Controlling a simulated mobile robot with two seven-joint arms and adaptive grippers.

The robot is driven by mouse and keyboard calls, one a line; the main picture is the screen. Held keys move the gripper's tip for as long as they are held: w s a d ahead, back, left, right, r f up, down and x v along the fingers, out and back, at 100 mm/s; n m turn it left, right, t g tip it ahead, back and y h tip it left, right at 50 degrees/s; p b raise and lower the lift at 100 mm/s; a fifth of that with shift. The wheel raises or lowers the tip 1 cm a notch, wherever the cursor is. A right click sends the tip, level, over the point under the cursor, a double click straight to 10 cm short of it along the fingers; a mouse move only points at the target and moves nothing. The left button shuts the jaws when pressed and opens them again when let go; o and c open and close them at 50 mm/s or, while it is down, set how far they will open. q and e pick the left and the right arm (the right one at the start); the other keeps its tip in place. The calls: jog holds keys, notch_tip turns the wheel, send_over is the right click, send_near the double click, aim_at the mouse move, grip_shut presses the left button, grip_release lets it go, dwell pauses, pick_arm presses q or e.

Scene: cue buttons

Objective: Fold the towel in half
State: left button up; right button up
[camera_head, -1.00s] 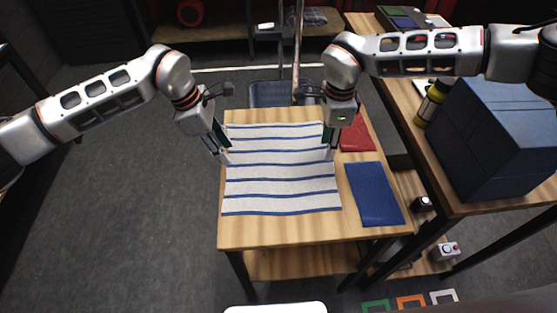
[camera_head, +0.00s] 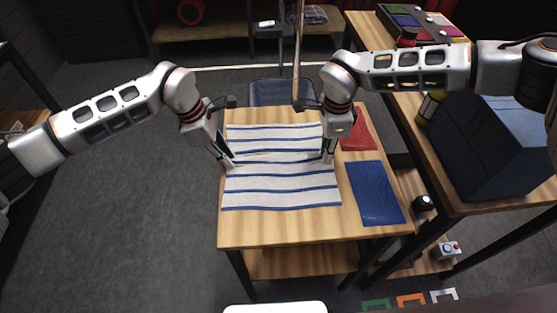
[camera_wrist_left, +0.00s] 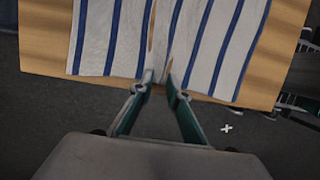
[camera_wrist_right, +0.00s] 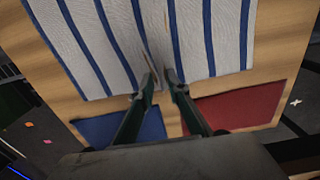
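The white towel (camera_head: 280,182) with blue stripes lies spread on the wooden table. It also shows in the left wrist view (camera_wrist_left: 205,30) and the right wrist view (camera_wrist_right: 210,35). My left gripper (camera_head: 232,163) is at the towel's left edge, about mid-height. Its fingertips (camera_wrist_left: 160,80) are close together with a narrow pinch of towel between them. My right gripper (camera_head: 327,160) is at the right edge, across from the left one. Its fingertips (camera_wrist_right: 161,76) are also closed on a narrow pinch of towel. Small creases with tan streaks run inward from both grippers.
A blue cloth (camera_head: 375,193) and a red cloth (camera_head: 357,133) lie on the table (camera_head: 290,232) right of the towel. A side table at the right holds a large dark blue box (camera_head: 490,145) and a yellow bottle (camera_head: 430,107). The table's front strip is bare.

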pick_arm(q)
jog(key=shift+f, duration=0.2)
grip_shut()
pick_arm(e)
jog(key=shift+f, duration=0.15)
grip_shut()
pick_arm(q)
jog(key=shift+s, duration=0.1)
pick_arm(e)
jog(key=shift+s, duration=0.1)
